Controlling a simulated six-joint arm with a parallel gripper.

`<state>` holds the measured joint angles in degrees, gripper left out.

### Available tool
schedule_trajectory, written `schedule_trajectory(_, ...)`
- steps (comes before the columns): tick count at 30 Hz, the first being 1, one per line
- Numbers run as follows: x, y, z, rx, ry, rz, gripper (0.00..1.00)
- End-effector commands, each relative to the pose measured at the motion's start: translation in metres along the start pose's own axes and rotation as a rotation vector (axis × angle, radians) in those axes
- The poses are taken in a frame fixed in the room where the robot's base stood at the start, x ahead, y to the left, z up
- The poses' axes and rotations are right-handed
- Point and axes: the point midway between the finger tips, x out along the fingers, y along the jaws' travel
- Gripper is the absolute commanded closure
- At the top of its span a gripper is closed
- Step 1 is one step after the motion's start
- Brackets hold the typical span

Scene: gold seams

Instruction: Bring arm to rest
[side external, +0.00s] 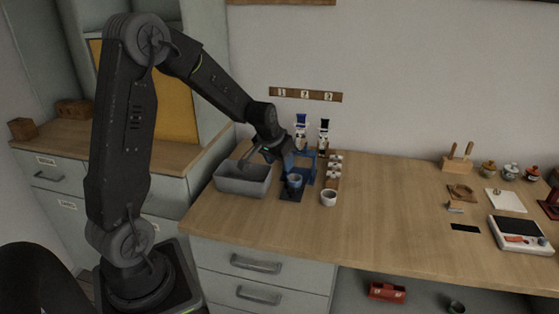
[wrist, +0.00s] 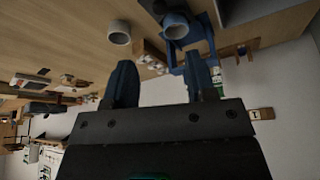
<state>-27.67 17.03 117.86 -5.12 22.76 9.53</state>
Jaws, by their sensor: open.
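My arm reaches over the left part of the wooden worktop. My gripper (wrist: 160,82) is open in the wrist view, its two dark fingers apart with nothing between them. In the side view my gripper (side external: 287,163) hangs just above and beside a blue cup (side external: 295,181) that stands on a dark pad. The blue cup also shows beyond the fingers in the wrist view (wrist: 176,24). The fingertips are partly hard to make out against the blue stand in the side view.
A grey bin (side external: 243,187) stands left of the blue cup, and a white cup (side external: 329,197) right of it. A blue stand (side external: 308,167) and two bottles (side external: 323,135) are close behind. A scale (side external: 522,239) sits far right. The worktop's middle is clear.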

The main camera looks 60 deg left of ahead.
Motion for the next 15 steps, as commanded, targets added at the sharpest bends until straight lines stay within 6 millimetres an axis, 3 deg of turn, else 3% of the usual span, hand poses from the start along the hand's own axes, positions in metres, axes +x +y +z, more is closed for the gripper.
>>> schedule_trajectory(10,-0.006,0.004,0.001,0.008,0.003,0.004,0.49)
schedule_trajectory(15,-0.053,0.035,0.013,0.063,0.025,0.029,0.49)
